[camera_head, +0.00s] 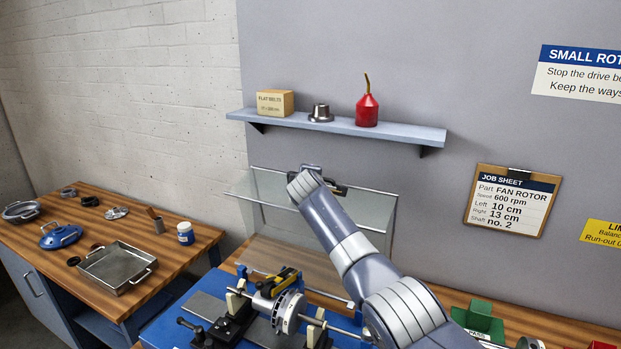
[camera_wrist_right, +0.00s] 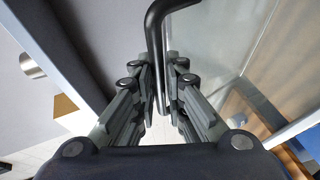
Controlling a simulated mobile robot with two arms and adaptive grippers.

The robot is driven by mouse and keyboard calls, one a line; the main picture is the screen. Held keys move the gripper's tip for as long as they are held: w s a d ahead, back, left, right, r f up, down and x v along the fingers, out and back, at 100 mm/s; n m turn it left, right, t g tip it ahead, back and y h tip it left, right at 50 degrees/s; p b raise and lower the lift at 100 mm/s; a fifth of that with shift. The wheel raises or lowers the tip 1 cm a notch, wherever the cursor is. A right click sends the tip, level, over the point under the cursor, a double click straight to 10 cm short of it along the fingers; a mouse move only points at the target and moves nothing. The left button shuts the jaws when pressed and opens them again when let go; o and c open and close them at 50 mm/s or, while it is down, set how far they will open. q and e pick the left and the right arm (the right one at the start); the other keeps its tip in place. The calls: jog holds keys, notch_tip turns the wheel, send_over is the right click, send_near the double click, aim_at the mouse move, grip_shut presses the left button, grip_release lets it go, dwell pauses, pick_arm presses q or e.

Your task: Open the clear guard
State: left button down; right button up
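The clear guard (camera_head: 355,208) is a see-through panel box with pale edges. In the head view it stands swung up behind the rotor (camera_head: 288,311), with one panel upright and another jutting forward at the top. Its panel also shows in the right wrist view (camera_wrist_right: 215,45). My right gripper (camera_head: 318,180) is at the upper panel, mostly hidden by my own arm. In the right wrist view its fingers (camera_wrist_right: 161,85) are close together on either side of the guard's black bar handle (camera_wrist_right: 155,45). My left gripper is in neither view.
A wall shelf (camera_head: 400,132) above the guard holds a box (camera_head: 275,103), a metal part (camera_head: 321,113) and a red oil can (camera_head: 367,108). A side bench (camera_head: 190,258) at left carries a metal tray (camera_head: 117,267). A green block (camera_head: 480,318) stands at right.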

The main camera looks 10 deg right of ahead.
dwell(0.3)
jog(key=shift+s+a+r, duration=0.2)
jog(key=shift+s, duration=0.4)
jog(key=v, duration=1)
jog(key=shift+s, duration=0.35)
